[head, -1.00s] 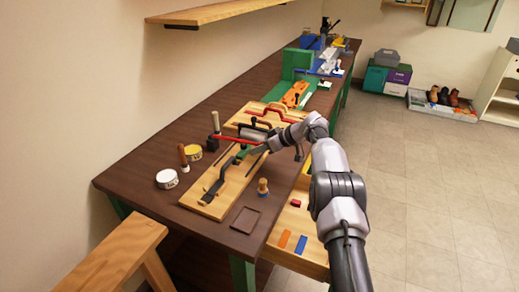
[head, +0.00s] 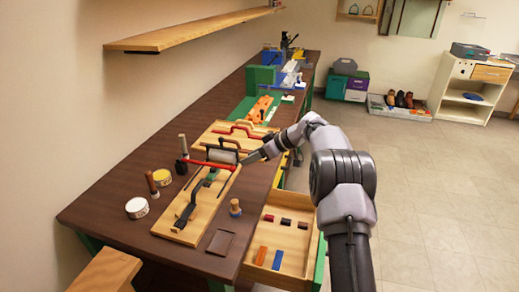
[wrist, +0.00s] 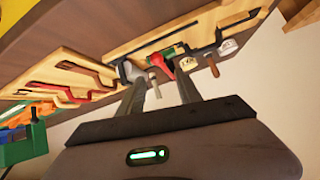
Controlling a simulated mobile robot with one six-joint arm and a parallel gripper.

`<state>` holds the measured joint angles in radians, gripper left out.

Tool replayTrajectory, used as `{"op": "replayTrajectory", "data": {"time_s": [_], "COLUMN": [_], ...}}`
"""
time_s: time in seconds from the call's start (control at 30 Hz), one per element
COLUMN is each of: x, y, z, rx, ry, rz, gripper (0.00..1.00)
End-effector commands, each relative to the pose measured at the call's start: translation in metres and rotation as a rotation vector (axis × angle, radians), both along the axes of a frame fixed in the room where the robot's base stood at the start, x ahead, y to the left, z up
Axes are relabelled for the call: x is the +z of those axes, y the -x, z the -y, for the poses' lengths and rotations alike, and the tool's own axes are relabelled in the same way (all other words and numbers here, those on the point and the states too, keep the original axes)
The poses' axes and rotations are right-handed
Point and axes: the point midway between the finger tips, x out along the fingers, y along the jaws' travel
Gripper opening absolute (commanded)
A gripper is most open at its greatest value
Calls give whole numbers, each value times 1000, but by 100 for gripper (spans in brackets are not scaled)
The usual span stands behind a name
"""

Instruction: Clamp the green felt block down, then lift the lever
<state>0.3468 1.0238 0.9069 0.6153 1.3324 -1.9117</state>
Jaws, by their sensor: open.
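The wooden clamp board (head: 222,196) lies on the bench with a long dark strap-like piece (head: 187,212) along it. A red lever (head: 207,165) lies across the board, low and nearly level, beside a grey roller (head: 222,155). A little green, probably the felt block (head: 211,177), shows below the red lever; whether it is pressed is unclear. In the wrist view, green (wrist: 166,54) shows beside the red lever end (wrist: 187,63). My gripper (head: 246,160) is by the board's right edge, near the roller. In the wrist view its fingers (wrist: 160,88) are apart and empty.
A second wooden board with a red strap (head: 240,130) lies behind. An open drawer (head: 290,233) juts out at right.

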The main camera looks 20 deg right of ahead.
Motion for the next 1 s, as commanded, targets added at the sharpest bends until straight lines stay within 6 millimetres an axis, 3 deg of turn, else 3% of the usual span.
{"op": "replayTrajectory", "data": {"time_s": [0.1,0.23,1.0], "x": [19,27,28], "y": [12,20,21], "z": [17,26,28], "rx": [-1,1,1], "ry": [0,1,0], "rz": [0,0,0], "gripper": [41,41,41]}}
